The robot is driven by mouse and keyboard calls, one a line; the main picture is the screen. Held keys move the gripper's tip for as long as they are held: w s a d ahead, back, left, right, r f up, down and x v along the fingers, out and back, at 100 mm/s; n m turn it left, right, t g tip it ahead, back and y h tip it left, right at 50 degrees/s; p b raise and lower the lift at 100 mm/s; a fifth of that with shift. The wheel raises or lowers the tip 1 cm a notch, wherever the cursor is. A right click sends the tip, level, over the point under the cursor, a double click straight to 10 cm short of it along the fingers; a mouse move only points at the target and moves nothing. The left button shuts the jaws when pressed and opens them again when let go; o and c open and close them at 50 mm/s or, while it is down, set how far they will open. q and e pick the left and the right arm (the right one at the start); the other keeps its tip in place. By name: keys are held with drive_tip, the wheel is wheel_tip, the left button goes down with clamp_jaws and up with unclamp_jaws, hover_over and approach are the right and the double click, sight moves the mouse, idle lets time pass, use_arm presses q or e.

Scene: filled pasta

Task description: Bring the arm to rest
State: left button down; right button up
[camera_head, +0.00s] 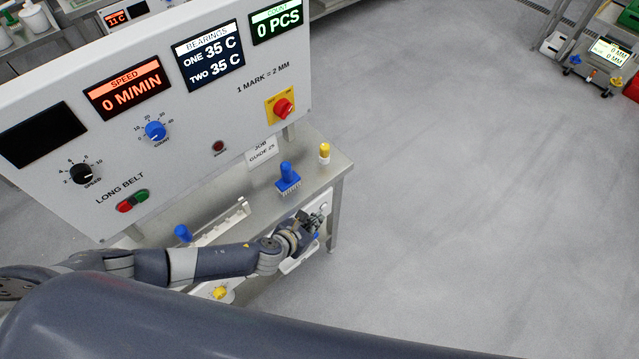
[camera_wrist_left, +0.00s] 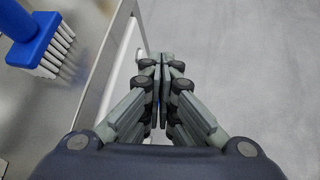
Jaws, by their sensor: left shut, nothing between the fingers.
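My left arm (camera_head: 215,262) comes in from the left in the head view and reaches along the front of the metal bench. My left gripper (camera_head: 316,222) is at the bench's front right edge, beside a white part there. In the left wrist view the left gripper (camera_wrist_left: 157,95) is shut, its fingers together with nothing between them. A blue-handled brush (camera_wrist_left: 35,40) stands on the bench to the left of the fingers. The brush also shows in the head view (camera_head: 287,178). My right gripper is not in view.
A control panel (camera_head: 190,60) with displays, knobs and a red switch (camera_head: 284,109) rises behind the bench (camera_head: 335,170). A yellow-topped item (camera_head: 324,152) stands near the bench's right corner. Open grey floor (camera_head: 450,180) lies to the right. Another station (camera_head: 608,50) is at far right.

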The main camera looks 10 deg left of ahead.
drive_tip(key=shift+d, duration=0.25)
